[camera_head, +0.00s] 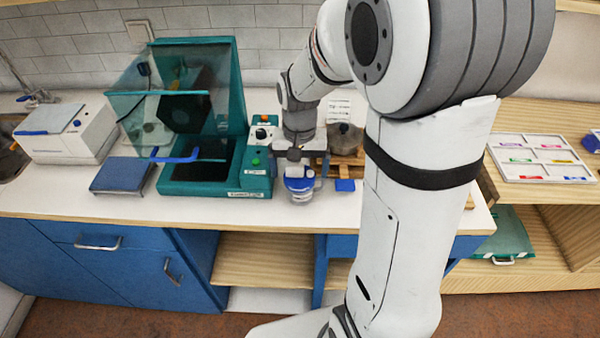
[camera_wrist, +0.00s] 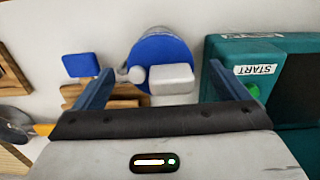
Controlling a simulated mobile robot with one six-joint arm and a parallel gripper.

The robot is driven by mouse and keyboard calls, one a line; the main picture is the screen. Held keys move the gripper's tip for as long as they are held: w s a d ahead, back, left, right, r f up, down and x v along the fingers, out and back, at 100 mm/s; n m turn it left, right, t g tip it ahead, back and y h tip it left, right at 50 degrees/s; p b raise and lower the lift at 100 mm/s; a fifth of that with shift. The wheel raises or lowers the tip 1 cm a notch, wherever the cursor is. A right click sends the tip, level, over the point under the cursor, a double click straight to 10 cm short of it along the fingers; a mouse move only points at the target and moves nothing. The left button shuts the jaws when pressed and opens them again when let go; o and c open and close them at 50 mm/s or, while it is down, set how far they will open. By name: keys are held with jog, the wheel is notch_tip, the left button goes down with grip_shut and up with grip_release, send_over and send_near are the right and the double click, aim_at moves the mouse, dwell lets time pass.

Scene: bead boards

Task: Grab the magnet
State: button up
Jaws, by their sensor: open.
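A jar with a round blue lid (camera_wrist: 160,50) lies ahead of my gripper (camera_wrist: 159,67). A small white block (camera_wrist: 172,78) and a short white rounded piece (camera_wrist: 131,74) show at the lid's near edge, between my two blue fingers. I cannot tell for sure which piece is the magnet. The fingers are wide apart and nothing is gripped. In the head view the jar (camera_head: 301,190) stands on the counter below my gripper, partly hidden by it. A small blue block (camera_wrist: 80,65) is left of the fingers in the wrist view and right of the jar in the head view (camera_head: 345,186).
A teal machine (camera_wrist: 225,50) with a START label stands close on the right in the wrist view. A wooden stand (camera_head: 345,165) with a grey rounded object (camera_head: 346,138) is behind right of the jar. A compartment tray (camera_head: 510,171) is far right. The counter's front edge is near.

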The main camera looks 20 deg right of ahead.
jog(key=shift+f, duration=0.75)
jog(key=shift+c, duration=0.3)
jog(key=shift+r, duration=0.1)
jog(key=c, duration=1.2)
